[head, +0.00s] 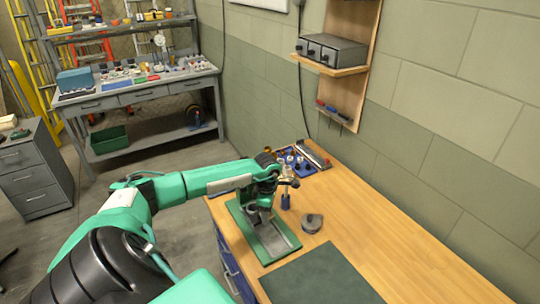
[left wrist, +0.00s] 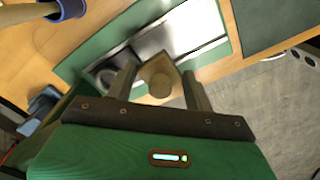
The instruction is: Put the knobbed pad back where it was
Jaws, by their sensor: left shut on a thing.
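The knobbed pad (left wrist: 159,84) shows in the left wrist view as a brown block with a round knob between my fingers. My left gripper (left wrist: 158,74) is shut on it. In the head view my left gripper (head: 262,207) points down over a green base with a metal plate (head: 280,240) on the wooden bench. The plate also shows behind the pad in the left wrist view (left wrist: 180,45). The pad is mostly hidden by the gripper in the head view, and I cannot tell whether it touches the plate. My right gripper is not in view.
A blue-handled piece (head: 286,202) stands close to the gripper's right. A grey rounded object (head: 312,223) lies right of the base. A dark green mat (head: 322,277) lies in front. A blue tray of small parts (head: 300,160) is behind. The bench's right side is clear.

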